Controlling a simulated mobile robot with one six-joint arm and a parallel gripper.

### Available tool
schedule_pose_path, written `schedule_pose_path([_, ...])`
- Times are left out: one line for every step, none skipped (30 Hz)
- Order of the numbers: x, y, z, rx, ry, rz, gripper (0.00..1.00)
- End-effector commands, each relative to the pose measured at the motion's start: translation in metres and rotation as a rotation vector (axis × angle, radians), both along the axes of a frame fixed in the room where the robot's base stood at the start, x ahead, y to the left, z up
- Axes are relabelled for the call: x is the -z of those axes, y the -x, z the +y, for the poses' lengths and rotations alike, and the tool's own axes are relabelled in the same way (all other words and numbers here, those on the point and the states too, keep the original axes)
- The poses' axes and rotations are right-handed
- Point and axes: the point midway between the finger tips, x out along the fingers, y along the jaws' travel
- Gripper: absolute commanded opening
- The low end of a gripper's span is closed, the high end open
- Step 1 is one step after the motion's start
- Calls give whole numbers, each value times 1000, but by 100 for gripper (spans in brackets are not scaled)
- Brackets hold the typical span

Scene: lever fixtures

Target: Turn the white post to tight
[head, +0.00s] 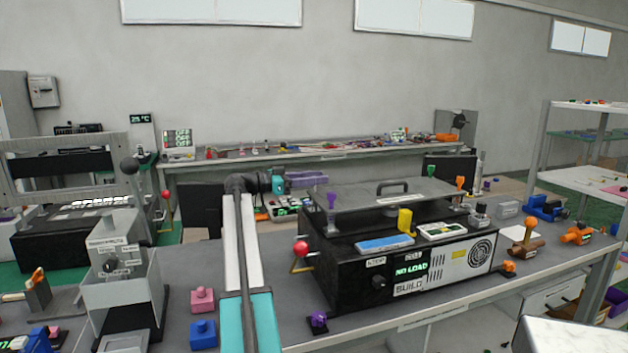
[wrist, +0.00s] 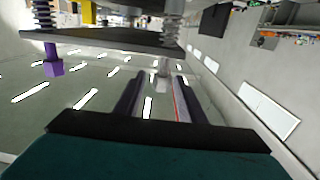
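The white post (wrist: 162,76) shows in the wrist view as a pale knob below a spring on a dark plate. That view is upside down, with the ceiling at the bottom. My gripper (wrist: 157,88) is open, with one dark finger on each side of the post's line. I cannot tell whether the fingers touch it. In the head view my gripper (head: 318,179) is at the back left of the black box's raised plate (head: 380,194), and I cannot make out the white post there.
A purple post (head: 331,203), a yellow post (head: 405,220) and an orange post (head: 460,184) stand around the plate. A dark handle (head: 392,186) rises from its top. A red-ball lever (head: 301,250) is left of the black box (head: 345,264). Pink and blue blocks sit nearby.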

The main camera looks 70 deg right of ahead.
Motion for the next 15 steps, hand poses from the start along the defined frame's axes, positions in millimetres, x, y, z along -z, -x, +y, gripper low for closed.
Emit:
schedule_pose_path([1, -1, 0, -1, -1, -1, 36])
schedule_pose_path([1, -1, 0, -1, -1, -1, 36])
schedule_pose_path([1, -1, 0, -1, -1, -1, 36])
schedule_pose_path([1, -1, 0, -1, -1, -1, 36])
schedule_pose_path([1, -1, 1, -1, -1, -1, 36])
schedule_pose_path([1, -2, 1, -2, -1, -2, 36])
schedule_pose_path([1, -2, 1, -2, -1, -2, 36])
schedule_pose_path([1, -3, 2, -2, -1, -2, 36])
schedule_pose_path([1, -4, 2, -2, -1, -2, 36])
schedule_pose_path([2, -6, 3, -3, -1, -2, 36])
schedule_pose_path([2, -7, 4, -3, -1, -2, 36])
schedule_pose_path([2, -10, 6, -3, -1, -2, 36])
schedule_pose_path([2, -12, 8, -3, -1, -2, 36])
schedule_pose_path([2, -14, 10, -3, -1, -2, 36])
schedule_pose_path([2, -18, 13, -3, -1, -2, 36])
